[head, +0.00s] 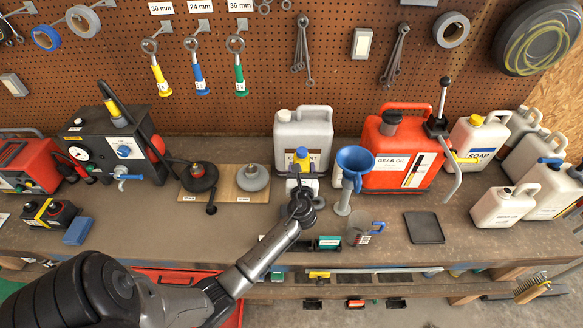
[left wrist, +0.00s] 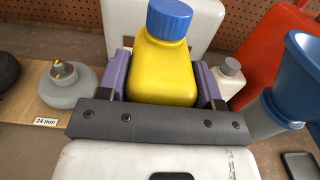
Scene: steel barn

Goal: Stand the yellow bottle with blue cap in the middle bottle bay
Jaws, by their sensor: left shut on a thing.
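My left gripper (head: 301,180) is shut on the yellow bottle (left wrist: 165,72), with its purple-grey pads on both sides of the body. The bottle's blue cap (left wrist: 169,18) points up in the left wrist view. In the head view the bottle is partly hidden behind my gripper, in front of the large white jug (head: 316,128). The bottle looks upright; I cannot tell whether its base touches the bench. I cannot make out the middle bottle bay for certain. My right gripper is not in view.
The blue funnel (head: 355,159) stands close to the right of my gripper, with a clear measuring jug (head: 365,234) in front. The red gear oil can (head: 403,150) stands behind. A wooden board (head: 227,198) lies to the left. A teal item (head: 329,243) sits at the bench's front edge.

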